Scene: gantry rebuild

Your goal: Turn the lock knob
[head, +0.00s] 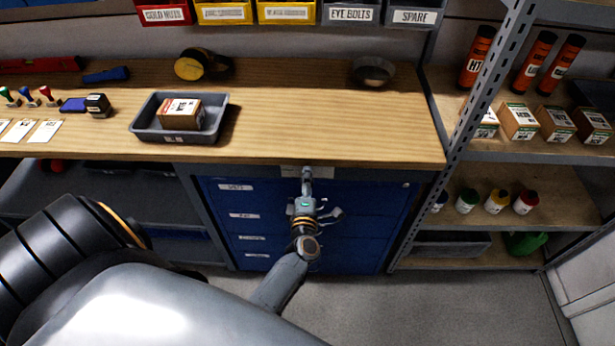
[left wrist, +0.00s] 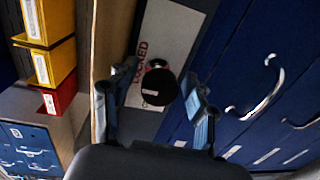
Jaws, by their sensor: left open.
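The lock knob (left wrist: 158,87) is a dark round knob with a pale mark on its face. It sits on a light plate (left wrist: 165,40) with the word LOCKED in red, in the left wrist view. My left gripper (left wrist: 148,88) is open, with one finger on each side of the knob; I cannot tell whether either touches it. In the head view my left gripper (head: 307,187) is at the top of the blue drawer cabinet (head: 350,230), just under the bench edge. It hides the knob there. My right gripper is not in view.
The wooden bench top (head: 300,115) overhangs the cabinet. A grey tray (head: 145,125) with a box stands on it at the left. Drawer handles (left wrist: 262,95) stick out beside the gripper in the left wrist view. A metal shelf post (head: 465,120) stands to the right.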

